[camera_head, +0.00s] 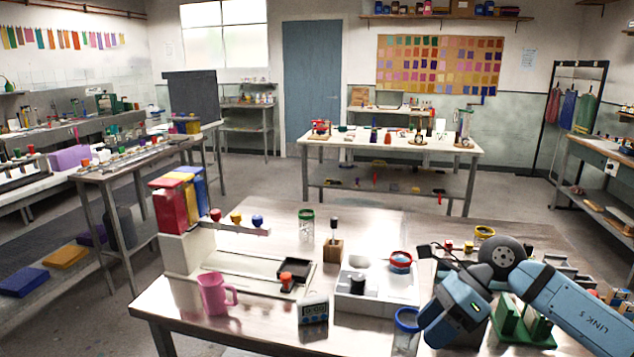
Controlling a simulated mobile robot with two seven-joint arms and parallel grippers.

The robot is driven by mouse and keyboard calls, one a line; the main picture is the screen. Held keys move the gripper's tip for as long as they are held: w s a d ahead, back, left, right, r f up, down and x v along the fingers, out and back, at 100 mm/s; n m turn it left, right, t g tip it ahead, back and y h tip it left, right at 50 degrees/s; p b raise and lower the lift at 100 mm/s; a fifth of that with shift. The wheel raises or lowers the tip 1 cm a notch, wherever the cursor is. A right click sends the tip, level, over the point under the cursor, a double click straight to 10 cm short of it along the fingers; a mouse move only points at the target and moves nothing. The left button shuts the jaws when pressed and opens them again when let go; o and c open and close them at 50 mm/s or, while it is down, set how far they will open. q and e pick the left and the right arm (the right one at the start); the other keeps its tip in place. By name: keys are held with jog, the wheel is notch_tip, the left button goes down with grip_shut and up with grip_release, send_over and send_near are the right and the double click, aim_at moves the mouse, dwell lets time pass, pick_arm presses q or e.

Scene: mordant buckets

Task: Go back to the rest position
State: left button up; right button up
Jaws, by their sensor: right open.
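My right arm reaches in from the lower right over the near table (255,335), its blue link marked "LINK 5". My right gripper (436,256) shows as dark, thin parts at the end of the arm, above the right part of the table. It is open, and I see nothing held in it. The arm hides part of the table and some things behind it. My left gripper is not in view.
Close to my right arm are a blue-rimmed jar (406,335), green blocks (522,320) and a white tray (375,300). Further left stand a clock-like box (313,310), a pink mug (213,294) and a dispenser with coloured boxes (180,245). A second table (395,150) stands behind.

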jog(key=s+a+f+m+t+y, duration=0.2)
jog(key=s+a+m+t+y, duration=0.45)
jog(key=a+m+y, duration=0.6)
jog(key=s+d+f+m+t+h, duration=0.1)
jog(key=d+f+m+t+h, duration=0.45)
jog(key=m, duration=0.75)
jog(key=d+f+m+t+h, duration=0.2)
jog(key=f+m+t+h, duration=0.5)
jog(key=m, duration=0.5)
jog(key=s+d+f+m+g+h, duration=0.25)
jog(key=s+f+m, duration=0.25)
jog(key=s+f, duration=0.25)
jog(key=s+d+f+m+g+h, duration=0.1)
jog(key=s+f+m+g+h, duration=0.2)
jog(key=s+f+m, duration=0.4)
pick_arm(q)
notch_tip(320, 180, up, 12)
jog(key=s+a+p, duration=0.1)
jog(key=p, duration=1.4)
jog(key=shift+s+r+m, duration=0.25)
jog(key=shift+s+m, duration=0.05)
pick_arm(e)
notch_tip(320, 180, up, 11)
jog(key=d+n, duration=0.1)
jog(key=shift+s+d, duration=0.2)
jog(key=shift+s, duration=0.25)
